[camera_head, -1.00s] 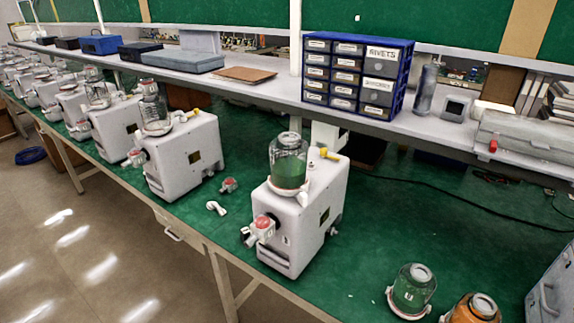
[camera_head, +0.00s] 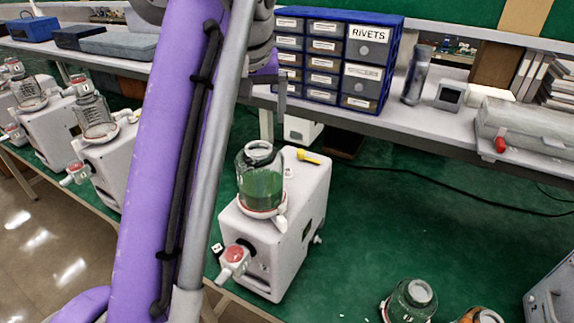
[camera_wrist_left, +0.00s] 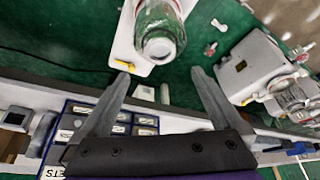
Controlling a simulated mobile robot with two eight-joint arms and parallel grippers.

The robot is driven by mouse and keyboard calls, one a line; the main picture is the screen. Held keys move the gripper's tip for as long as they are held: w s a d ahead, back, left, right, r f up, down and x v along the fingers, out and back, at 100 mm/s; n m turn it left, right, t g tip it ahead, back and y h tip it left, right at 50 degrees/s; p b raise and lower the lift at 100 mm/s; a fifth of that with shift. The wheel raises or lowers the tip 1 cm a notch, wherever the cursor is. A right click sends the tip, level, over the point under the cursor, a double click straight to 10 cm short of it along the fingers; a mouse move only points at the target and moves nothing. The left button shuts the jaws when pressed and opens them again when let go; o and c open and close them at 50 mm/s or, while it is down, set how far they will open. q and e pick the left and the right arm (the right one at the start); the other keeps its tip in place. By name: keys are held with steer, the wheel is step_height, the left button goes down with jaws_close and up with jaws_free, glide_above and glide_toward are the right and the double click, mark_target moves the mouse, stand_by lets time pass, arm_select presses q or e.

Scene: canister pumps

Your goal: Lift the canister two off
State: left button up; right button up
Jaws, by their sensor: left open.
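A glass canister with green liquid (camera_head: 262,180) sits upright in the collar on top of the nearest white pump (camera_head: 300,205). I cannot read a number on it. In the left wrist view the same canister (camera_wrist_left: 162,28) shows at the top with its lid toward the camera. My left gripper (camera_head: 266,82) is up by the shelf, above and behind the canister, partly hidden by my purple arm. In the left wrist view its two fingers (camera_wrist_left: 160,80) are spread and empty, apart from the canister. My right gripper is not in view.
A yellow-handled lever (camera_head: 308,157) is on the pump top. A drawer cabinet marked RIVETS (camera_head: 365,55) stands on the shelf close to my left gripper. Another green canister (camera_head: 410,300) stands at the front right. More pumps (camera_head: 110,165) stand to the left. Bench right of the pump is mostly clear.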

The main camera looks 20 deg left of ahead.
mark_target(259, 148)
arm_select(q)
steer(key=b+x, duration=0.1)
steer(key=x, duration=0.2)
steer(key=shift+s+d+f+b, duration=0.1)
steer(key=shift+s+f+b, duration=0.15)
steer(key=shift+f+b, duration=0.2)
steer(key=shift+w+f, duration=0.25)
steer(key=shift+f, duration=0.35)
steer(key=b+x, duration=0.1)
steer(key=x, duration=0.2)
steer(key=shift+w+f, duration=0.25)
steer(key=shift+f, duration=0.1)
steer(key=shift+w+a+f, duration=0.15)
steer(key=shift+a+f, duration=0.25)
steer(key=shift+f, duration=0.2)
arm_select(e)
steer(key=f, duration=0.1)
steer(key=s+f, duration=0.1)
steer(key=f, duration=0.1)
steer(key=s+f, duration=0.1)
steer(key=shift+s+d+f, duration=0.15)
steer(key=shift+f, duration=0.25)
arm_select(q)
steer(key=shift+w, duration=0.1)
steer(key=shift+c, duration=0.2)
jaws_close()
